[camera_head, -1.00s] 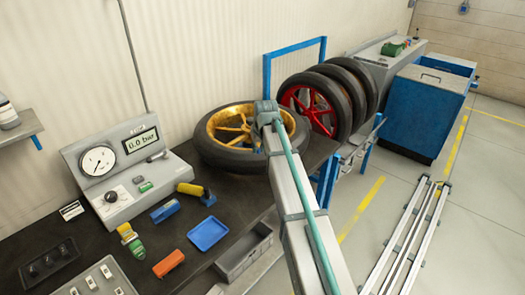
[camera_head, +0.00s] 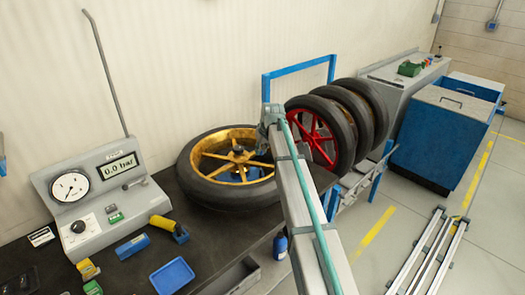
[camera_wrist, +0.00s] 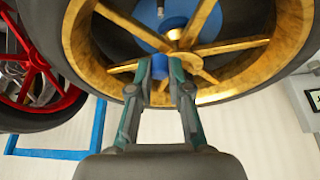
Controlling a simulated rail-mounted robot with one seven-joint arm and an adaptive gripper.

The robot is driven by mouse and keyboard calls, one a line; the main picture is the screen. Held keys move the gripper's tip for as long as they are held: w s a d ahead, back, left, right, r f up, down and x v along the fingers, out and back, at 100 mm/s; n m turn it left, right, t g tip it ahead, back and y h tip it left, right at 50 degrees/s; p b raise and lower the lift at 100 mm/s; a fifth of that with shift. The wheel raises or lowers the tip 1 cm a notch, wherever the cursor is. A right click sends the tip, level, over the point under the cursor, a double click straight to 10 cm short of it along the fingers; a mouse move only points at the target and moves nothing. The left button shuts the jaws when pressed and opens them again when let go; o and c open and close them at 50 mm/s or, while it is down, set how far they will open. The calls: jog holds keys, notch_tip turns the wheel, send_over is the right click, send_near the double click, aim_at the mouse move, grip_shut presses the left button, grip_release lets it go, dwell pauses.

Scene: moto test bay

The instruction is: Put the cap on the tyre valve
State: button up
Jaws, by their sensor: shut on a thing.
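A wheel with a black tyre (camera_head: 205,188) and gold rim (camera_head: 217,138) lies flat on the dark bench. In the wrist view its gold spokes (camera_wrist: 232,47) fill the upper half. My gripper (camera_wrist: 160,72) is shut on a small blue thing, which looks like the cap (camera_wrist: 159,67), in front of the spokes near the hub. I cannot tell how high it is above the wheel. In the head view my wrist is at the wheel's far right edge, and the fingers are not clear. I cannot make out the tyre valve with certainty.
Upright wheels, one with a red rim (camera_head: 318,138), stand right of my arm. A blue frame (camera_head: 300,67) rises behind. A gauge box (camera_head: 100,197), a yellow-handled tool (camera_head: 165,225) and a blue tray (camera_head: 172,276) are on the bench at left.

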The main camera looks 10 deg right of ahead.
jog(key=shift+s+a+f, duration=0.1)
jog(key=shift+s+a, duration=0.05)
jog(key=shift+a, duration=0.05)
jog(key=shift+d+f+b, duration=0.1)
jog(key=shift+f+b, duration=1.25)
jog(key=shift+f, duration=1.6)
jog(key=shift+f, duration=0.2)
jog(key=o, duration=1.2)
jog(key=shift+o, duration=0.2)
jog(key=shift+r, duration=0.15)
jog(key=shift+r+p, duration=1.45)
jog(key=shift+r, duration=1.95)
jog(key=shift+c, duration=0.3)
